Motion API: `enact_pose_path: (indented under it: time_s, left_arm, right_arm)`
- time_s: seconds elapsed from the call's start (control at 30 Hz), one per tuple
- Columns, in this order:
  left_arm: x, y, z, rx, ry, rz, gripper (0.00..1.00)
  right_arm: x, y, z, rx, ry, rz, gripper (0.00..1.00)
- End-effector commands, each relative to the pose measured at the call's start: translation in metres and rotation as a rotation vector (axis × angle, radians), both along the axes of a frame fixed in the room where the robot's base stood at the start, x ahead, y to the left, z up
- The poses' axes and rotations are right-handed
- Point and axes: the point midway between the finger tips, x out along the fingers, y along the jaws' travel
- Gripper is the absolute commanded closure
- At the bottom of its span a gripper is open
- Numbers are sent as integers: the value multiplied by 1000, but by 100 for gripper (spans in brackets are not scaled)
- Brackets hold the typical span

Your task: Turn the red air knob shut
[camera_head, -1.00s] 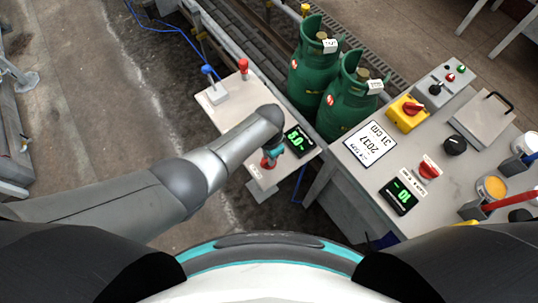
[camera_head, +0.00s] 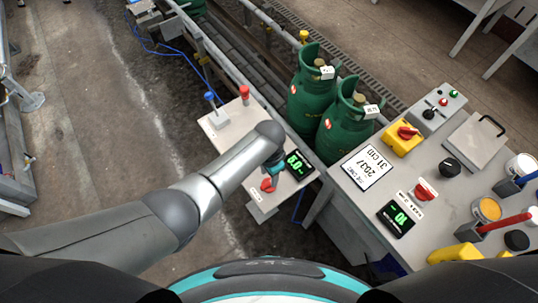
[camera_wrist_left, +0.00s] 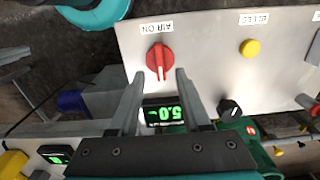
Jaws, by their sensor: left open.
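The red air knob (camera_wrist_left: 160,60) sits on a light panel under an "AIR ON" label in the left wrist view. Its pointer ridge runs roughly up and down in that picture. In the head view the knob (camera_head: 267,184) shows just below my left gripper (camera_head: 275,167). In the left wrist view my left gripper (camera_wrist_left: 160,75) is open, with one finger to either side of the knob's lower part. I cannot tell whether the fingers touch it. My right gripper is not in view.
A green-digit display (camera_head: 297,165) lies beside the knob. Green gas cylinders (camera_head: 345,122) stand to the right. A second panel with another red knob (camera_head: 424,191) lies at right.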

Motion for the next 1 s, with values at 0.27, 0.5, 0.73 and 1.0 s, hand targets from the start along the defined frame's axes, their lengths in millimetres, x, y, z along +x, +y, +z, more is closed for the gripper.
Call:
enact_pose_path:
  time_s: [0.27, 0.5, 0.73, 1.0]
  left_arm:
    - [0, 0, 53, -1, -1, 1, 52]
    - [0, 0, 87, 0, 0, 0, 52]
    - [-1, 0, 102, 0, 3, 1, 52]
    - [-1, 0, 102, 0, 3, 1, 52]
  right_arm:
    - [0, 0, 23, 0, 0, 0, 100]
    - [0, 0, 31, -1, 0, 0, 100]
    - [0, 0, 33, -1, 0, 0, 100]
    - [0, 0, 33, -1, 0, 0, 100]
